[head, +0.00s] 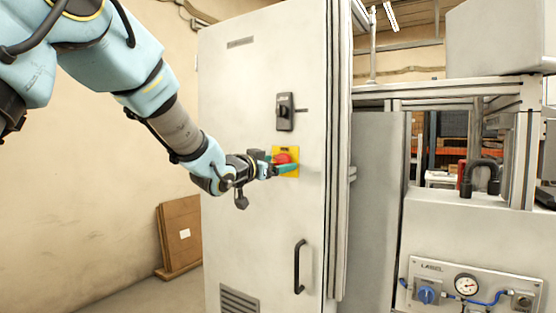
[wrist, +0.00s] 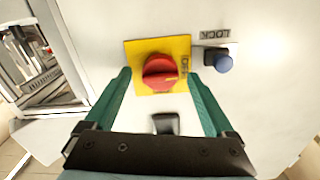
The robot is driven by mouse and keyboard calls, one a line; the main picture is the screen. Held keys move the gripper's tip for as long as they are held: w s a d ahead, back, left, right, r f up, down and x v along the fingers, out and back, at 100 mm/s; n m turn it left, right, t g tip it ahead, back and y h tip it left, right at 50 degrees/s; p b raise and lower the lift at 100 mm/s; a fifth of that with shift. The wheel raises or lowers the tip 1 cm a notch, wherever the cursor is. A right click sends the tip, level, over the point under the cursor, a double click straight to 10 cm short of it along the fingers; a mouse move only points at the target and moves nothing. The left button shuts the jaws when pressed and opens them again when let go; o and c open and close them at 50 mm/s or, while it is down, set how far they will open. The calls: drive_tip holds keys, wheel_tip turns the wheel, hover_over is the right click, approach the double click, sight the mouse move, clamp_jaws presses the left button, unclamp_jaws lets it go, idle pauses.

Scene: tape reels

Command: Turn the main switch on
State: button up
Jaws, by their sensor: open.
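The main switch is a red rotary knob (wrist: 160,70) on a yellow plate (wrist: 140,48), mounted on the light cabinet door. In the wrist view the word OFF is beside the knob, and a small pale mark on the knob lies on that side. My gripper (wrist: 160,77) is open, with one green finger on either side of the knob. I cannot tell whether the fingers touch it. In the head view my gripper (head: 281,165) is at the yellow plate (head: 292,152) and partly covers the red knob (head: 283,159).
The tall cabinet (head: 240,90) has a black latch (head: 285,112) above the switch and a handle (head: 299,267) below. A brown panel (head: 181,235) leans against the wall.

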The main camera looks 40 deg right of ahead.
drive_tip(key=shift+w+d, duration=0.1)
drive_tip(key=shift+d, duration=0.3)
drive_tip(key=c, duration=1.4)
